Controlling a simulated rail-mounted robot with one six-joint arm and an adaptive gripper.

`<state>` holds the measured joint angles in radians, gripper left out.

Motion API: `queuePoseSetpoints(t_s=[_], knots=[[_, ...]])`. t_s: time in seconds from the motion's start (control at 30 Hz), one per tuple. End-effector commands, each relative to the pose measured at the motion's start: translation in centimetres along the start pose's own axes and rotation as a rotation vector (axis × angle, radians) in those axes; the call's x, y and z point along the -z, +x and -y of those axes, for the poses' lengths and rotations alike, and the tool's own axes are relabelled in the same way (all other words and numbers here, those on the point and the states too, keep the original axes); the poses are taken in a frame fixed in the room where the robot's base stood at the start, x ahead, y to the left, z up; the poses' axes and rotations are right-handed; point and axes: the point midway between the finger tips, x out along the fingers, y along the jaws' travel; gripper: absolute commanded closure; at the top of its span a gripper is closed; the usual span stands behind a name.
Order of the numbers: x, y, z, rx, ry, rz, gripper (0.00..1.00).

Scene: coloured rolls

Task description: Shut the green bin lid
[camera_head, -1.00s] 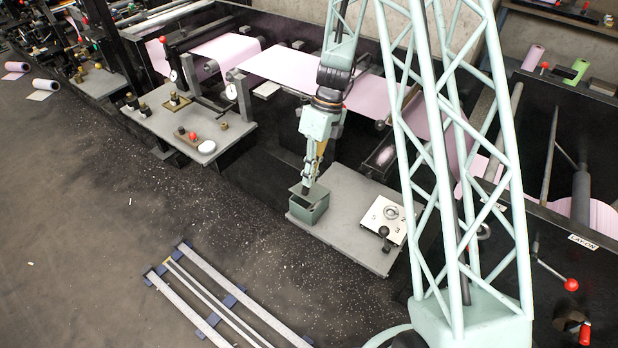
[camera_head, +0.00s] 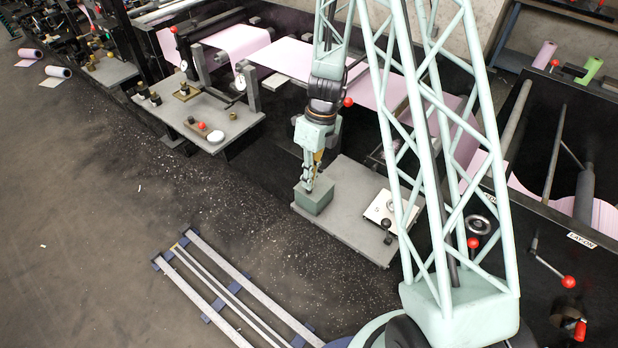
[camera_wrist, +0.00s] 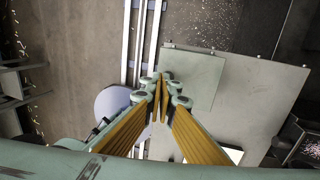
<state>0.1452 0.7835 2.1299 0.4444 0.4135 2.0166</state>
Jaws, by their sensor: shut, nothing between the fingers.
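The green bin (camera_head: 313,199) stands on the left end of a grey table in the head view. Its lid lies flat over the top, and the lid (camera_wrist: 196,80) shows as a grey-green square in the wrist view. My gripper (camera_head: 308,188) points down at the lid, its fingertips at or just above the lid's surface; I cannot tell whether they touch. In the wrist view my gripper (camera_wrist: 163,77) has its fingers together with nothing between them. The bin's inside is hidden under the lid.
The grey table (camera_head: 350,235) has a white plate with a dial (camera_head: 388,208) and a black knob on its right. Metal rails (camera_head: 235,290) lie on the floor in front. Another grey table (camera_head: 235,122) with small parts stands left. Pink sheet (camera_head: 300,60) runs behind.

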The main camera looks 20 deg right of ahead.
Motion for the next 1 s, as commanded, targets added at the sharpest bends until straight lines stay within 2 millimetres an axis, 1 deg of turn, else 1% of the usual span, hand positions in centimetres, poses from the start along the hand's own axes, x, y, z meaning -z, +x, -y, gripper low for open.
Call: queuePoseSetpoints(t_s=[0.47, 0.67, 1.0], knots=[[0.0, -0.3, -0.1, 0.000, 0.000, 0.000, 1.00], [0.0, -1.0, -0.2, 0.000, 0.000, 0.000, 1.00], [0.0, -2.8, -0.6, 0.000, -0.001, 0.000, 1.00]])
